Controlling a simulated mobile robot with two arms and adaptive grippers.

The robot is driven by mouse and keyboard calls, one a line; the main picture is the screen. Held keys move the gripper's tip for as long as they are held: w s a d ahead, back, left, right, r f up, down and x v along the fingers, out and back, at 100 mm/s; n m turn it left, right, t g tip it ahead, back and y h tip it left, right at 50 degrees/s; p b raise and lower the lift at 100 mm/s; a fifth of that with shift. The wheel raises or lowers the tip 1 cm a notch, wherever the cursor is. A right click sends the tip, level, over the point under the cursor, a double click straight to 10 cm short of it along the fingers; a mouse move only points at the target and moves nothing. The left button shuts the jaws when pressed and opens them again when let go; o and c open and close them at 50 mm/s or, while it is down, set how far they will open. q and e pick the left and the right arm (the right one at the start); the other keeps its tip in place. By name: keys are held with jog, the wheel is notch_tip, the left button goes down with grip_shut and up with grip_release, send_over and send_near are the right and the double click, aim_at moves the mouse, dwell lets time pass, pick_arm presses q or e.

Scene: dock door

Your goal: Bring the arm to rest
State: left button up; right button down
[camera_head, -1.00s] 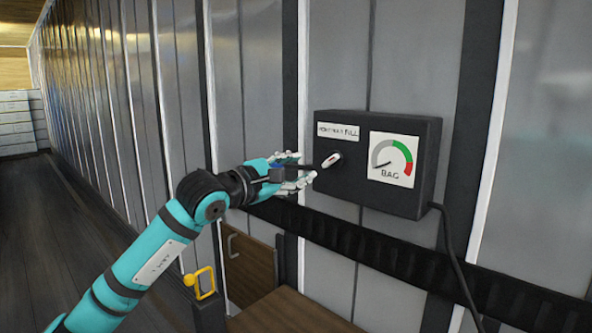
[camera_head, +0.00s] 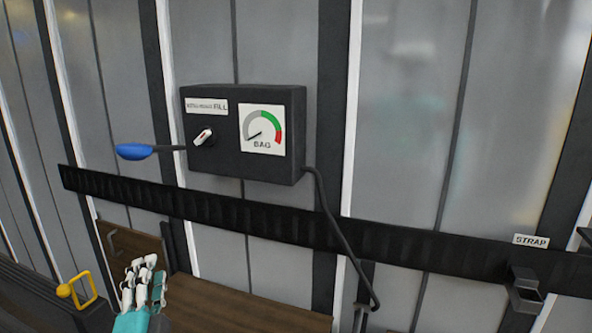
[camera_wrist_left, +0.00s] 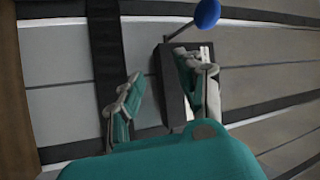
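My left gripper (camera_head: 144,281) is at the lower left in the head view, fingers pointing up, below the control box and apart from it. In the left wrist view its fingers (camera_wrist_left: 160,85) are spread with nothing between them, so it is open. The dark control box (camera_head: 243,134) is on the wall, with a dial marked BAG (camera_head: 264,131) and a small switch (camera_head: 204,137). A lever with a blue handle (camera_head: 134,152) sticks out to the left of the box; the handle also shows in the left wrist view (camera_wrist_left: 207,13). My right gripper is not in view.
A black ribbed rail (camera_head: 240,213) crosses the wall under the box. A cable (camera_head: 335,225) hangs from the box. A brown wooden surface (camera_head: 235,304) lies below. A yellow handle (camera_head: 78,289) is at lower left. A STRAP label (camera_head: 531,240) and bracket (camera_head: 524,289) are at right.

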pick_arm(q)
jog(key=s+a+f+n+g, duration=0.1)
jog(key=s+f+n+g, duration=0.2)
jog(key=f, duration=0.4)
jog(key=s+a+f+n+g, duration=0.1)
jog(key=s+f+n+g, duration=0.15)
jog(key=f, duration=0.35)
jog(key=s+d+f+n+g+h, duration=0.1)
jog(key=s+d+f+n+g, duration=0.2)
jog(key=s+f, duration=0.35)
jog(key=s+d+f+g+h, duration=0.2)
jog(key=s+f+g, duration=0.35)
jog(key=s, duration=0.25)
jog(key=s+d+f+n+g+h, duration=0.1)
jog(key=s+d+f+n+g, duration=0.15)
jog(key=s+f, duration=0.5)
notch_tip(320, 180, down, 26)
jog(key=s+m+g, duration=0.1)
jog(key=s+g, duration=0.1)
jog(key=s, duration=0.1)
jog(key=s+a+f+g, duration=0.1)
jog(key=s+a+f, duration=0.1)
jog(key=s+f, duration=1.2)
jog(key=shift+s+a+f, duration=0.2)
jog(key=shift+s+a, duration=0.2)
jog(key=shift+s, duration=0.15)
